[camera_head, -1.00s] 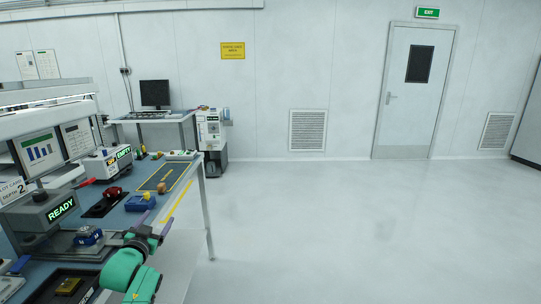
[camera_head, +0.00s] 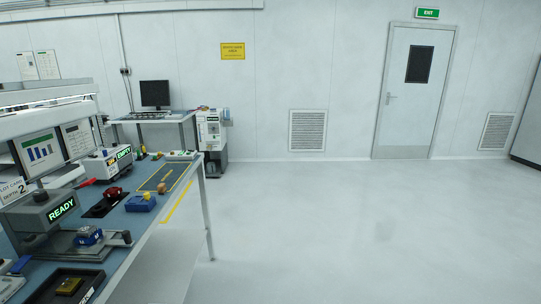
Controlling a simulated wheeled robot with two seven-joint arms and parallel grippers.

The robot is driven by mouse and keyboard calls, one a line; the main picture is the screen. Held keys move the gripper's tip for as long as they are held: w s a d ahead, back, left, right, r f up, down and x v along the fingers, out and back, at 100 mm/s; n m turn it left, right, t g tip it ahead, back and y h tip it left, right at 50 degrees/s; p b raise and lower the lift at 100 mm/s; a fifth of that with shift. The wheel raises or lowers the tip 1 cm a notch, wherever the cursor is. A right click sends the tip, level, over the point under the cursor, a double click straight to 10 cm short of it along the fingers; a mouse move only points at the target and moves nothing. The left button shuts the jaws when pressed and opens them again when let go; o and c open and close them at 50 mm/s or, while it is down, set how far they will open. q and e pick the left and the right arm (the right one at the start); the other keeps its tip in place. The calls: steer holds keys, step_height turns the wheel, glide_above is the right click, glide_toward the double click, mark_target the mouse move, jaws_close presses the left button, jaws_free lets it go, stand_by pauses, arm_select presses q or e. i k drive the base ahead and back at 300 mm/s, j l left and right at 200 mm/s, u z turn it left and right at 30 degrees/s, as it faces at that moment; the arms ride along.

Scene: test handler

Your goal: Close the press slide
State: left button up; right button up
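The press (camera_head: 40,212) stands at the left on the bench, a grey unit with a lit "READY" display. Its low slide (camera_head: 85,251) reaches out from under the head toward the bench's right edge. A blue block-like part (camera_head: 89,236) sits on the slide, outside the press head. A dark handle (camera_head: 127,238) shows at the slide's right end. Neither of my grippers is in view.
A second unit (camera_head: 107,163) reading "EMPTY" stands farther back on the bench. A blue fixture (camera_head: 140,203), a red part (camera_head: 112,192) and a black tray (camera_head: 69,285) with a yellowish piece lie on the bench. The floor (camera_head: 340,230) to the right is clear.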

mark_target(105, 239)
steer(key=u, duration=1.35)
